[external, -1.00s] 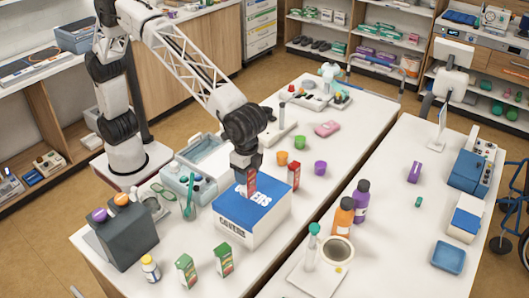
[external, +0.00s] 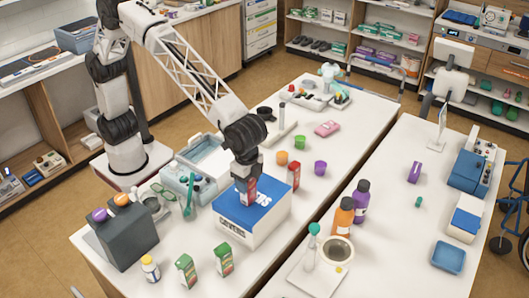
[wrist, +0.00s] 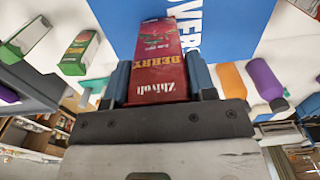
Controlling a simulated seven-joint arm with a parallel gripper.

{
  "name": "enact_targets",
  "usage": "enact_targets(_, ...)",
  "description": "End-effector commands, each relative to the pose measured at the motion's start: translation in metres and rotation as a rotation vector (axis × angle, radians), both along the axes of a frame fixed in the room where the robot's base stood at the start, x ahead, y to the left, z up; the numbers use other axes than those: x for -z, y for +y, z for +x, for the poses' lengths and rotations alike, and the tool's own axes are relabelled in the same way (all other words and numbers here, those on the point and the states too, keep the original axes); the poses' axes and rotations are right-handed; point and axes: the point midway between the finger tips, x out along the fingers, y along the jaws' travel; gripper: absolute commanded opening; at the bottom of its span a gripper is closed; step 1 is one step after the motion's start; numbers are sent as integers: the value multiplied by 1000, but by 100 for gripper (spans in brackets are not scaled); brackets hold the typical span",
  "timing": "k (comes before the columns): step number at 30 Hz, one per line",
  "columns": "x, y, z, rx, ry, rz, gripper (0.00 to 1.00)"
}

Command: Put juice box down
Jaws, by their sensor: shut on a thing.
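My gripper (external: 246,183) is shut on a red juice box (external: 250,193), over the blue-topped white covers box (external: 262,222). In the wrist view, the red juice box (wrist: 161,66), labelled "BERRY", sits between the two fingers of my gripper (wrist: 160,82). The blue top of the covers box (wrist: 118,18) lies beyond it. I cannot tell whether the juice box touches that top. Two green juice boxes stand on the table in front, one at the left (external: 186,271) and one nearer the covers box (external: 224,259). Another red juice box (external: 294,175) stands behind the covers box.
Orange (external: 282,158), green (external: 299,142) and purple (external: 320,168) cups stand behind. A dark grey container (external: 126,234) and a small bottle (external: 150,268) are at left. Orange (external: 343,218) and purple (external: 361,200) bottles stand on the right table, across a gap.

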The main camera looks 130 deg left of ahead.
Motion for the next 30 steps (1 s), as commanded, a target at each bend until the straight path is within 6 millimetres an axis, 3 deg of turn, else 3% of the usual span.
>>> enact_targets(5, 2, 0, 0, 0, 0, 0, 22)
enact_targets(6, 3, 0, 0, 0, 0, 0, 54)
enact_targets(11, 3, 0, 0, 0, 0, 0, 76)
enact_targets(23, -1, 0, 0, 0, 0, 0, 76)
enact_targets(30, -20, 0, 0, 0, -1, 0, 76)
